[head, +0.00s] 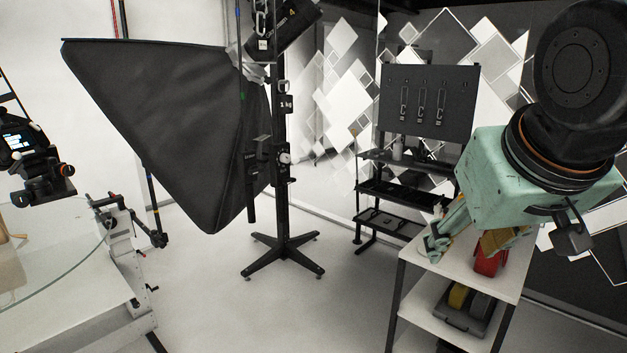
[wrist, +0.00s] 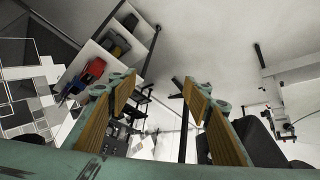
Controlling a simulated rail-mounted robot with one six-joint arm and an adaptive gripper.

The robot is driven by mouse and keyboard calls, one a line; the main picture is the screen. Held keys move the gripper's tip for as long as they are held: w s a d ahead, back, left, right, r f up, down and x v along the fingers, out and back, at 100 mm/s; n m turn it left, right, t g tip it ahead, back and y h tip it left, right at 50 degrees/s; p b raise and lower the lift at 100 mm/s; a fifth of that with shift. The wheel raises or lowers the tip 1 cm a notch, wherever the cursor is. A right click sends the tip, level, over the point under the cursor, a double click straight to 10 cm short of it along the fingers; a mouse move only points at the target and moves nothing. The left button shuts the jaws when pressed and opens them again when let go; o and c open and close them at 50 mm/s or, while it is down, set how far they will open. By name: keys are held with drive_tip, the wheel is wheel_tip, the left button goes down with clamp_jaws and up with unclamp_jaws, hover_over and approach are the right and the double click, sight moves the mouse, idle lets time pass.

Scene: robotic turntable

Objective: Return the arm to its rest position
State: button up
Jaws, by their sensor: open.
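My gripper (head: 463,243) is at the right of the head view, at the end of my pale green wrist housing. It hangs in front of a white-topped shelf cart (head: 470,268). In the wrist view my gripper (wrist: 160,79) has its two fingers, with ribbed tan pads, spread wide apart. Nothing is between the pads. Part of the gripper is hidden by the housing in the head view.
A red object (head: 487,263) sits on the cart's top, close to the gripper in the picture. A tray (head: 466,322) is below. A large black softbox (head: 170,110), a camera stand (head: 280,255) and a glass-topped table (head: 60,262) stand left. Floor between is clear.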

drive_tip(key=s+a+f+g, duration=0.1)
drive_tip(key=s+f, duration=0.1)
drive_tip(key=s, duration=0.4)
drive_tip(key=s+f+g+b, duration=0.1)
drive_tip(key=s+f, duration=0.2)
drive_tip(key=s, duration=0.3)
drive_tip(key=s+a+f+g+y+b, duration=0.1)
drive_tip(key=s+f, duration=0.1)
drive_tip(key=s, duration=0.5)
drive_tip(key=shift+a+f, duration=0.35)
